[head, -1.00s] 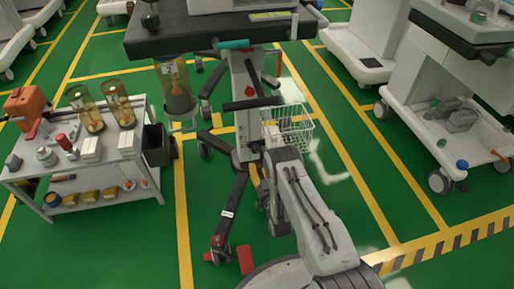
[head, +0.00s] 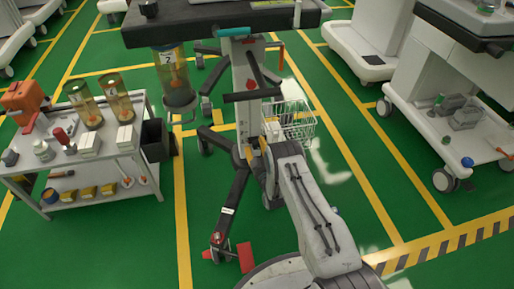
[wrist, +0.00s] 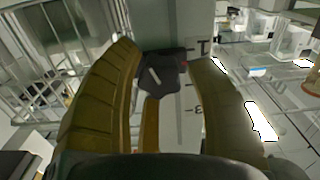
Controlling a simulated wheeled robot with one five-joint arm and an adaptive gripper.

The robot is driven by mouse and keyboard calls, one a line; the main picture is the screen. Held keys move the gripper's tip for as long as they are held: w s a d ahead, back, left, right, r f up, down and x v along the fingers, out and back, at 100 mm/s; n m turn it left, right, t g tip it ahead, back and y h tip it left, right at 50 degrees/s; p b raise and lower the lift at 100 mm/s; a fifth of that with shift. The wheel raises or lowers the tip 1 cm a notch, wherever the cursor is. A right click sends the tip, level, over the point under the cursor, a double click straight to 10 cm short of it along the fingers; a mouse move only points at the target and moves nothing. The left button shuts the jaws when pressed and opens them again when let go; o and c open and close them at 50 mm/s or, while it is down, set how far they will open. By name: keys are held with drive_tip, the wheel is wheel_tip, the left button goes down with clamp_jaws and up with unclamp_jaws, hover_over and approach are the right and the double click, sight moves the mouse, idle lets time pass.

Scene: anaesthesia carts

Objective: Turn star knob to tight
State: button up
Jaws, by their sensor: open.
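The star knob (wrist: 165,72) is dark and lobed, with a pale line on its face. In the wrist view it sits on a grey column (wrist: 187,25) with scale marks. My gripper (wrist: 163,58) is open, its two yellow-brown fingers on either side of the knob with gaps visible; I cannot tell whether either touches it. In the head view my gripper (head: 250,149) is at the lower part of the cart's column (head: 246,70), and I cannot make out the star knob there. The tight and loose ends of its turn are not readable.
The column stands on a dark wheeled base with a leg (head: 228,215) and red pedal (head: 245,257). A wire basket (head: 292,132) is just right of it. A low trolley (head: 88,168) with bottles stands left, a white cart (head: 455,120) right.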

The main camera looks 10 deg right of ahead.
drive_tip(key=shift+w, duration=0.7)
drive_tip(key=shift+c, duration=0.3)
drive_tip(key=c, duration=0.9)
drive_tip(key=shift+o, duration=0.2)
drive_tip(key=shift+m, duration=2.2)
drive_tip(key=o, duration=0.9)
